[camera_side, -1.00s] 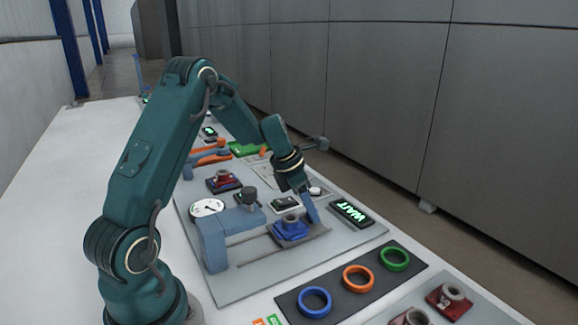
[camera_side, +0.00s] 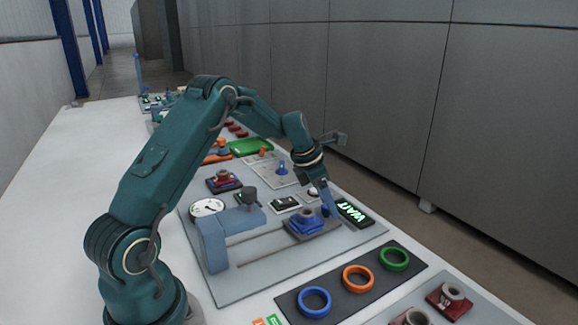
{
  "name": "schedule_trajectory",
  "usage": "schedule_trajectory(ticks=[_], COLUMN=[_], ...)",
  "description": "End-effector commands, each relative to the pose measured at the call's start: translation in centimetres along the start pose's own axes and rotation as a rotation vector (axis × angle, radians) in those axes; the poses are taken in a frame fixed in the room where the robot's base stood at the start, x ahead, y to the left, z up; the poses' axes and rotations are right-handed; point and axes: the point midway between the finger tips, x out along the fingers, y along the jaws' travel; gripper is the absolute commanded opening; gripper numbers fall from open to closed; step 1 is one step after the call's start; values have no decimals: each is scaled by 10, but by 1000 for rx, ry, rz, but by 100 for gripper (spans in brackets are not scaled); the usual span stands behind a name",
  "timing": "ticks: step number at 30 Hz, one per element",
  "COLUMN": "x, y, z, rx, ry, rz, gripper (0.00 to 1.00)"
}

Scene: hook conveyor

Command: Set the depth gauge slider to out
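The depth gauge is a blue-grey bracket (camera_side: 214,245) with a round white dial (camera_side: 207,207) beside it. Its slider is a grey plate (camera_side: 318,232) on a slotted track, carrying a blue part (camera_side: 305,224) with a grey round top. The slider sits toward the right end of the track, away from the bracket. My gripper (camera_side: 330,211) points down at the slider's right side, close to a small dark blue knob. The fingertips are small and overlap the knob, so I cannot tell their opening or contact.
A display (camera_side: 353,212) reading WAIT lies just right of my gripper. A dark mat (camera_side: 331,298) with blue, orange and green rings is in front. A red part (camera_side: 223,181) and a green tray (camera_side: 251,147) lie behind.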

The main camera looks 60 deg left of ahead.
Motion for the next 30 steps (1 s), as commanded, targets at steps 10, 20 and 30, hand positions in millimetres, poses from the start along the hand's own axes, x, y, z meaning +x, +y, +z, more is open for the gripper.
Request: schedule_trajectory(ticks=[10,20,30], x=[-1,-41,-51], y=[-1,0,-1], z=[-2,-1,-2], rx=[1,2,1], ry=[7,3,6], rz=[-5,-1,-4], gripper=[64,64,64])
